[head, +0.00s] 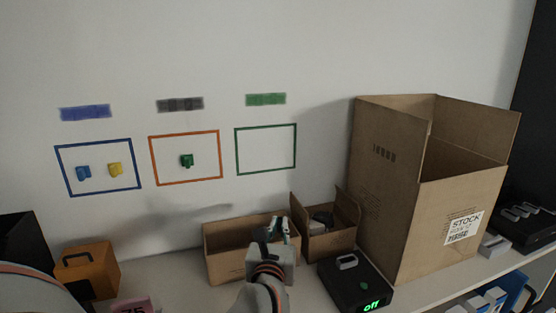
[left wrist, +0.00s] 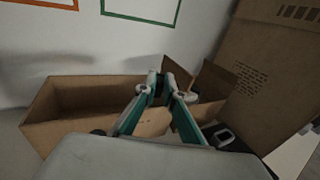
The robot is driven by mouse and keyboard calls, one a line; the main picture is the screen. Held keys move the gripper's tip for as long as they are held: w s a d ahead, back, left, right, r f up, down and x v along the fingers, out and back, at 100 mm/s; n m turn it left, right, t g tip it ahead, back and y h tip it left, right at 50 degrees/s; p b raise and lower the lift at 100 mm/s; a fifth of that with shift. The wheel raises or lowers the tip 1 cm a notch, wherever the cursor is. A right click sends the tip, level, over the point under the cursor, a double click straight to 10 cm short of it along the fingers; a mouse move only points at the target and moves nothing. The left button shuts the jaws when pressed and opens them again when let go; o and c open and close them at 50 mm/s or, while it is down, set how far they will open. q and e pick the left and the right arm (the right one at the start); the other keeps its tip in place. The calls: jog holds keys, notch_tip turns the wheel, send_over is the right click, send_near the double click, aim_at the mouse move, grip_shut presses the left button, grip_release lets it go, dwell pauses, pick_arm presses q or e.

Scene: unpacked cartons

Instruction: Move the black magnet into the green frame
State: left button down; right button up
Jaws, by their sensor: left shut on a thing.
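The green frame (head: 266,126) is a thin outline on the white wall, right of the other two frames, and is empty. Its lower part shows at the top of the left wrist view (left wrist: 140,18). My left gripper (head: 278,228) is low in front of the small cartons, below the green frame and apart from the wall. In the left wrist view its fingers (left wrist: 161,88) are closed on a small dark thing, which looks like the black magnet (left wrist: 160,90); the fingers hide most of it. My right gripper is not in view.
An orange frame (head: 185,134) holds a green magnet (head: 187,161); a blue frame (head: 94,144) holds blue and yellow magnets. Open cartons (head: 225,262) stand below, a tall carton (head: 390,190) at right. A black device (head: 340,285) reads "off". The wall before the green frame is clear.

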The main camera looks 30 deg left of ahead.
pick_arm(q)
jog(key=w+a+r+n+g+y, duration=0.2)
jog(key=w+a+r+y, duration=0.15)
jog(key=r, duration=0.35)
jog(key=w+a+r+n+g+y, duration=0.2)
jog(key=w+r+n, duration=0.15)
jog(key=r, duration=0.45)
jog(key=shift+m+g+y, duration=0.25)
jog(key=shift+g, duration=0.05)
jog(key=shift+w+d+b+x, duration=0.1)
jog(key=shift+w+b+x, duration=0.1)
jog(key=shift+x, duration=1.2)
jog(key=shift+w+d+b+x, duration=0.1)
jog(key=shift+d+b+x, duration=0.1)
jog(key=shift+x, duration=1.25)
jog(key=shift+w+a, duration=0.25)
jog(key=shift+a, duration=0.15)
jog(key=c, duration=2)
grip_release()
jog(key=shift+c, duration=0.2)
jog(key=o, duration=0.5)
jog(key=shift+o, duration=0.2)
jog(key=shift+s+d, duration=0.1)
jog(key=shift+d, duration=0.05)
